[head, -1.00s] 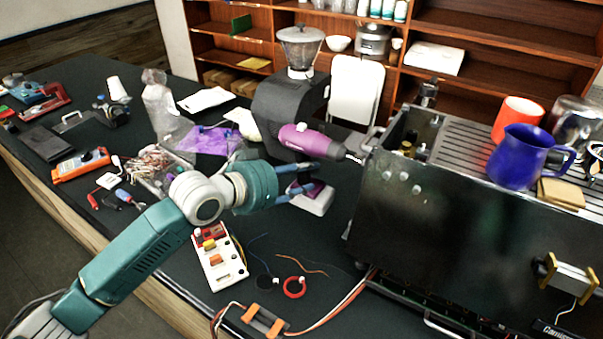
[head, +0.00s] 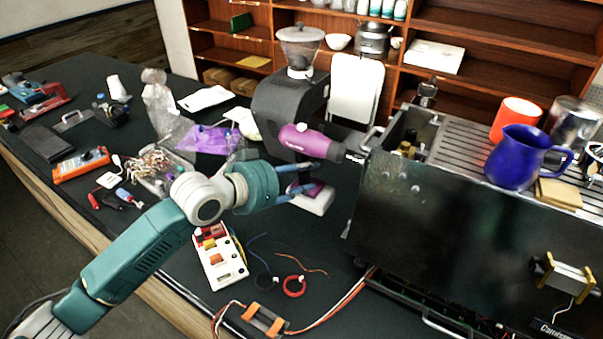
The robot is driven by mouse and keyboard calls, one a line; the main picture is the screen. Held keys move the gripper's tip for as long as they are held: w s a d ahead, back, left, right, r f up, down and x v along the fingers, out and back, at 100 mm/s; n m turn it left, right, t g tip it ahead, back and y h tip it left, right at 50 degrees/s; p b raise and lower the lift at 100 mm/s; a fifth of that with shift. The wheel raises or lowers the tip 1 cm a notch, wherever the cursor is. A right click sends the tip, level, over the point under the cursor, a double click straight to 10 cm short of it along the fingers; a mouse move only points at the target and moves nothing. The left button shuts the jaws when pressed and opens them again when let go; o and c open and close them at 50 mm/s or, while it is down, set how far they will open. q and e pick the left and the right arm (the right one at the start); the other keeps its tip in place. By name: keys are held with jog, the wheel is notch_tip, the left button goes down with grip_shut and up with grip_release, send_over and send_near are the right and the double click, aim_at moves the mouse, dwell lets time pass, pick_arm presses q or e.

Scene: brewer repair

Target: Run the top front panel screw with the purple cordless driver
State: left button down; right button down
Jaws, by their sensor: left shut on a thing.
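The purple cordless driver (head: 311,144) is held upright in front of the black grinder, its bit pointing right. My left gripper (head: 292,188) is shut around its handle, which the fingers partly hide; the pale base with a purple top shows below. The driver's chuck and bit (head: 354,157) are at the upper left edge of the brewer's dark front panel (head: 450,240). I cannot tell whether the bit touches a screw. Small bright screw heads (head: 415,188) show on the panel's upper left part. My right gripper is not in view.
A blue pitcher (head: 520,157) and an orange cup (head: 515,118) stand on the brewer's top. The black grinder (head: 283,105) stands behind the driver. A white switch box (head: 221,259), a red ring (head: 294,286) and loose wires lie on the dark bench before the brewer.

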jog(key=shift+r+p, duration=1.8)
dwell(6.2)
